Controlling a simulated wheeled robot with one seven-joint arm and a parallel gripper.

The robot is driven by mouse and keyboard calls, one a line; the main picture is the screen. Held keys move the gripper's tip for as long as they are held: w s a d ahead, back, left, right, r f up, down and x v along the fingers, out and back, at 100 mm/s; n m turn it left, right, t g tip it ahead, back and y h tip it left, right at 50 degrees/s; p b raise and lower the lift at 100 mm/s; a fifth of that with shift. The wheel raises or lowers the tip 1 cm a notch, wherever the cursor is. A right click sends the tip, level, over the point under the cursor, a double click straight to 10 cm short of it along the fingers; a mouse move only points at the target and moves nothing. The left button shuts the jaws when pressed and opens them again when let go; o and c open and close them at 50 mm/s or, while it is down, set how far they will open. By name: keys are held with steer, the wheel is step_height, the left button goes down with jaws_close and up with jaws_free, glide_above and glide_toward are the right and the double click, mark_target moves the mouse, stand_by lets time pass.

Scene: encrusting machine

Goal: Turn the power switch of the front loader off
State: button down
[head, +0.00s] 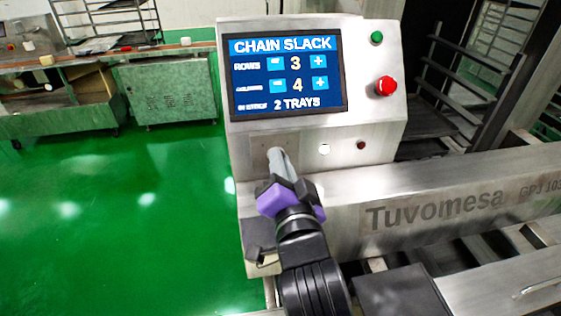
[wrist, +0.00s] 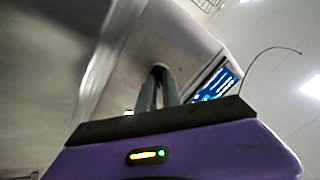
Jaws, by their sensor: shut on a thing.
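The steel control box (head: 375,150) of the front loader stands in the middle of the head view. My gripper (head: 274,152) reaches to the lower left of its front face. In the wrist view, my gripper's two grey fingers (wrist: 158,76) come together at the panel around a small dark thing, which I take to be the power switch (wrist: 159,68). The fingers mostly cover the switch, and its turn position cannot be told. In the head view the switch is hidden behind the fingers.
The lit screen (head: 288,75) reads "CHAIN SLACK". A green button (head: 377,38) and a red emergency knob (head: 385,86) are at its right. A small dark red button (head: 361,145) is below. The "Tuvomesa" beam (head: 440,205) runs right. Green floor is open at left.

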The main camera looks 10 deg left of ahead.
steer(key=n+p, duration=0.1)
steer(key=n, duration=0.3)
steer(key=shift+r, duration=0.1)
steer(key=n+p, duration=0.1)
steer(key=n, duration=0.1)
steer(key=n+p, duration=0.1)
steer(key=n, duration=0.2)
steer(key=shift+a+n, duration=0.2)
steer(key=shift+n, duration=0.1)
steer(key=n+p, duration=0.2)
steer(key=n, duration=0.3)
steer(key=shift+s+a+p, duration=0.1)
steer(key=shift+p, duration=0.3)
steer(key=shift+a+n+p, duration=0.1)
steer(key=shift+n+p, duration=0.55)
steer(key=shift+n, duration=0.95)
steer(key=c, duration=1.5)
jaws_free()
